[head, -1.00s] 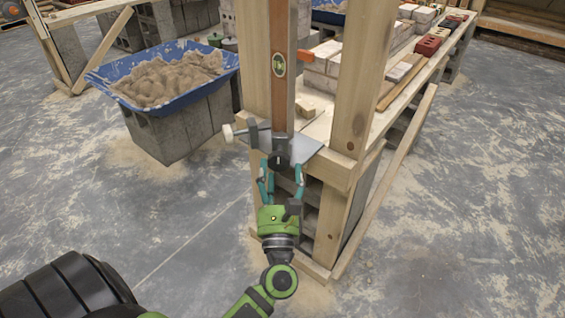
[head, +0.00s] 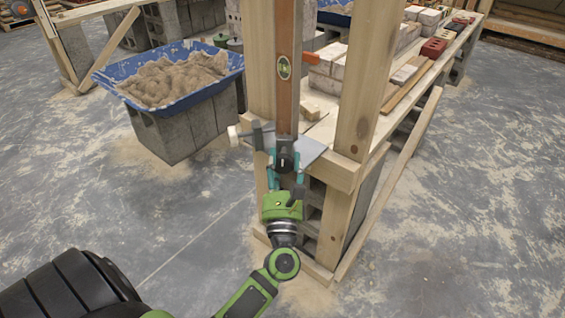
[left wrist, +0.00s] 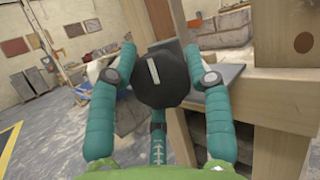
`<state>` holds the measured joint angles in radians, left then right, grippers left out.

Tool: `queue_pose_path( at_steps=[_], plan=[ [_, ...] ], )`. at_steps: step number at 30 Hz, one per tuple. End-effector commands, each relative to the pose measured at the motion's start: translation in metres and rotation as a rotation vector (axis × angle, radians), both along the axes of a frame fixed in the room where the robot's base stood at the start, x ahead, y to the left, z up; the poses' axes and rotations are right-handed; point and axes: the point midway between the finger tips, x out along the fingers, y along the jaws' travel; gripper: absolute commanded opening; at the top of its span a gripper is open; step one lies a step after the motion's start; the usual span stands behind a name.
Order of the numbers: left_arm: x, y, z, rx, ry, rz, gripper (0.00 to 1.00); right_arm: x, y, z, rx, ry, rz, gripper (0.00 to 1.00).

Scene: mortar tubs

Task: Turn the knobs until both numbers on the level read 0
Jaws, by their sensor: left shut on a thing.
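The level (head: 285,95) is a tall reddish-brown bar standing upright at the bench corner, with a green vial in an oval window. No numbers can be read on it. A black knob (head: 288,161) sits at its foot on a grey plate (head: 310,150). In the left wrist view the round black knob (left wrist: 163,88) shows a white mark, tilted slightly from upright. My left gripper (head: 286,168) comes from below, its teal fingers shut on the black knob, one on each side. A second, pale knob (head: 233,136) sticks out to the left on a side rod. My right gripper is out of view.
Wooden posts (head: 358,85) flank the level closely. A blue tub of mortar (head: 225,87) stands on grey blocks to the left. Bricks (head: 433,48) lie along the bench behind.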

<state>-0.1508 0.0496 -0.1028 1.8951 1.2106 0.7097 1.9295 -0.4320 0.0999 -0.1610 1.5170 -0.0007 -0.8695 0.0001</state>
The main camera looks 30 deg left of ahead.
Motion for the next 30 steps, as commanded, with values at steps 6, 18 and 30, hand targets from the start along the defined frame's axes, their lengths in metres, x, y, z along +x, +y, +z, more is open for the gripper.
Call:
queue_pose_path(
  at_steps=[6,18,30],
  plan=[
    [0.000,0.000,0.005,0.056,0.020,0.002,0.17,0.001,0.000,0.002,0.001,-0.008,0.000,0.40],
    [0.000,0.000,0.010,0.321,0.174,0.002,0.17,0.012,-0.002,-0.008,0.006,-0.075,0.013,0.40],
    [0.002,-0.001,0.013,0.651,0.364,0.003,0.17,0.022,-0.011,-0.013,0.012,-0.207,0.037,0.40]
  ],
)
